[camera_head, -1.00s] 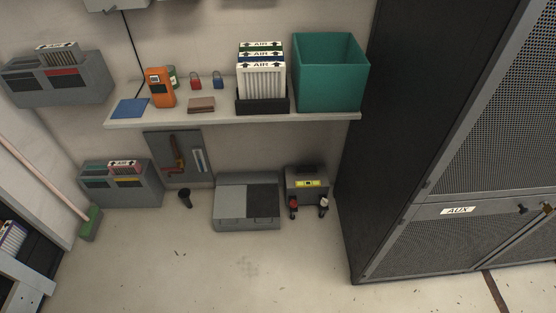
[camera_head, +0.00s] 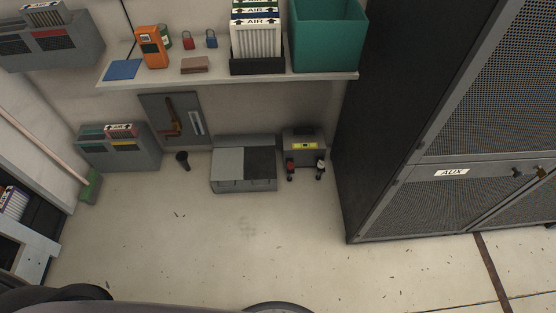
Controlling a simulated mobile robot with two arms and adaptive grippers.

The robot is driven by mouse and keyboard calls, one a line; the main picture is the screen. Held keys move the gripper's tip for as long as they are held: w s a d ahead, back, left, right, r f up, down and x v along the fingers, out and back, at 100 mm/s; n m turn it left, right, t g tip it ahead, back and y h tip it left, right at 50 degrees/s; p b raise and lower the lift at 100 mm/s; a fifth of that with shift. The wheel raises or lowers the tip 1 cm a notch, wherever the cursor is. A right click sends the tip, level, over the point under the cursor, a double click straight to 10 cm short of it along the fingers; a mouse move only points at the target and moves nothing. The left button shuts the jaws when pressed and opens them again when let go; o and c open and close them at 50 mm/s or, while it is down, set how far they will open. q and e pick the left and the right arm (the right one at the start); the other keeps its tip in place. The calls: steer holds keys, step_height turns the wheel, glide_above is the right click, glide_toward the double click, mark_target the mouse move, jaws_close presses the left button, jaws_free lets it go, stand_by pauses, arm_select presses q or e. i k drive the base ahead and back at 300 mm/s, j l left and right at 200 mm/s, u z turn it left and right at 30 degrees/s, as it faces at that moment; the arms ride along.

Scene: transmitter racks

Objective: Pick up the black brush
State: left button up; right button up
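A small black object (camera_head: 183,160) stands on the floor below the shelf, between the grey sorter box and the grey flat case. It may be the black brush, but it is too small to be sure; no bristles can be made out. Neither of my grippers is in view.
A wall shelf (camera_head: 214,83) holds a teal bin (camera_head: 328,39), air filters and an orange device (camera_head: 151,47). On the floor are a grey sorter box (camera_head: 118,151), a flat case (camera_head: 243,184) and a green broom (camera_head: 89,187). A tall rack (camera_head: 430,209) stands right. Floor ahead is clear.

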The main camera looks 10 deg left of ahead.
mark_target(303, 131)
steer(key=i+j+z, duration=0.1)
steer(key=j, duration=0.25)
steer(key=i+j+z, duration=0.1)
steer(key=i+j, duration=0.15)
steer(key=i+j+z, duration=0.1)
steer(key=j, duration=0.35)
steer(key=i+j+z, duration=0.1)
steer(key=i+j, duration=0.15)
steer(key=i+j+z, duration=0.1)
steer(key=j, duration=0.35)
